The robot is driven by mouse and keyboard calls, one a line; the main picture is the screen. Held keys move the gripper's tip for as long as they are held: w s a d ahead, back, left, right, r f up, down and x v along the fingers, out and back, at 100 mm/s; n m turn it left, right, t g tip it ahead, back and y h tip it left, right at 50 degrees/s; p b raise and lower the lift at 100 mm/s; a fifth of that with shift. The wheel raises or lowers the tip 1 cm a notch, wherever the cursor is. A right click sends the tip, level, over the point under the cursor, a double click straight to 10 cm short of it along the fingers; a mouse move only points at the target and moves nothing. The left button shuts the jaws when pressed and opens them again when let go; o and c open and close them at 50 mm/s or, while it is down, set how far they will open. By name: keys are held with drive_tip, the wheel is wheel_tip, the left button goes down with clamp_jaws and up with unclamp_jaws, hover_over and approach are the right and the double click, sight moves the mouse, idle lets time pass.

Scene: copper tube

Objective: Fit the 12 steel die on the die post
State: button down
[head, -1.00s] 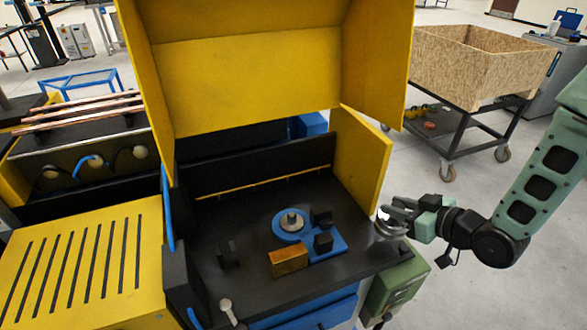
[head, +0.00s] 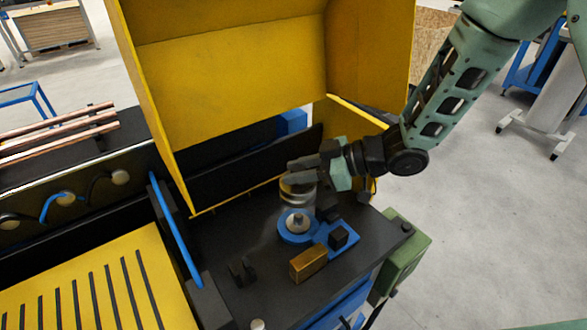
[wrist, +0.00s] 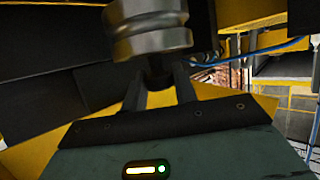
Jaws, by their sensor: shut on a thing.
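My gripper (head: 308,171) is shut on the steel die (head: 297,189), a grooved silver round piece. The die also shows large at the top of the wrist view (wrist: 150,30), in front of the fingers. In the head view the die appears just behind and above the die post (head: 298,221), a short metal stub in the middle of a blue round base (head: 288,238). A gap shows between die and post, so they look apart. The head view does not settle the exact height of the die. I cannot read a number on it.
A raised yellow guard (head: 250,80) stands behind, with a yellow side panel (head: 355,130) near my arm. A black bracket (head: 242,270) stands front left.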

drive_tip(key=shift+d+f+b, duration=0.1)
drive_tip(key=shift+f+b, duration=2)
drive_tip(key=shift+f, duration=0.75)
drive_tip(key=shift+f+b, duration=1.3)
drive_tip(key=shift+f, duration=0.75)
idle(0.4)
drive_tip(key=c, duration=1.1)
unclamp_jaws()
drive_tip(key=shift+o, duration=0.4)
drive_tip(key=shift+f, duration=0.1)
drive_tip(key=b+v, duration=0.1)
drive_tip(key=v, duration=1.6)
drive_tip(key=shift+d+b, duration=0.2)
drive_tip(key=shift+b, duration=0.2)
